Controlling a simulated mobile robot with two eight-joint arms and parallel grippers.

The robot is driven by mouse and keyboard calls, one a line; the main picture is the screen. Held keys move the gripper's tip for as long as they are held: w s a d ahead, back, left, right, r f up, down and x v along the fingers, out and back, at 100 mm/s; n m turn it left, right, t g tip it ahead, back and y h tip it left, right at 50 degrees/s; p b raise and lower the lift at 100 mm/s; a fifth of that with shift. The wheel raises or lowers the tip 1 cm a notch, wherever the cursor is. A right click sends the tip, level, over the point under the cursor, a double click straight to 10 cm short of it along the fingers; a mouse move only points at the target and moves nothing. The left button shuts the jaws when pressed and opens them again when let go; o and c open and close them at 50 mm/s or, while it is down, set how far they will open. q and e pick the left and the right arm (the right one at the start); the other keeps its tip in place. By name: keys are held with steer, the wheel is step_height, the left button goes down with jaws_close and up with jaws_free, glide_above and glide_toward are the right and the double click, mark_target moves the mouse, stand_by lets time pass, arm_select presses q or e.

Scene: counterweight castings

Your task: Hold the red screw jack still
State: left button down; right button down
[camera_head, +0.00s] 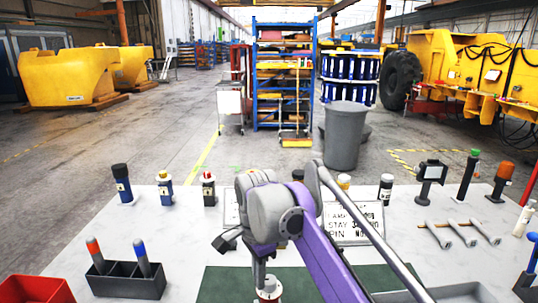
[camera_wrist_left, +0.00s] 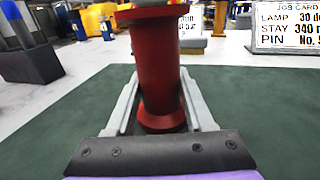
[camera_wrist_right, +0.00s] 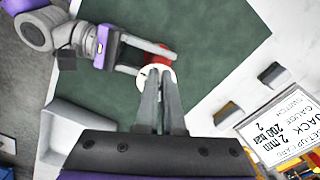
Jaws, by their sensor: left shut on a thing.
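The red screw jack (camera_wrist_left: 160,75) stands upright on the green mat (camera_wrist_left: 250,95). In the left wrist view my left gripper (camera_wrist_left: 160,105) has a finger along each side of it and is shut on it. The right wrist view shows the jack's pale round top (camera_wrist_right: 146,76) and a bit of its red body (camera_wrist_right: 160,50). My right gripper (camera_wrist_right: 158,76) is over that top, its fingers close together; whether they grip anything is unclear.
A black holder (camera_head: 125,285) with two marker-like tools and a red bin (camera_head: 35,290) stand at left. A job card (camera_head: 355,225) stands behind my right arm. Several small items line the table's back. Three grey rods (camera_head: 470,233) lie at right.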

stand_by(0.3)
steer(key=shift+a, duration=0.2)
step_height(320, 180, up, 6)
stand_by(0.5)
steer(key=shift+s+a, duration=0.1)
steer(key=shift+s+d+f, duration=0.15)
steer(key=shift+f, duration=1.35)
steer(key=shift+s+d+f, duration=0.1)
steer(key=shift+s+f, duration=0.05)
steer(key=shift+f, duration=1.35)
steer(key=shift+w+d, duration=0.2)
steer(key=shift+d, duration=0.05)
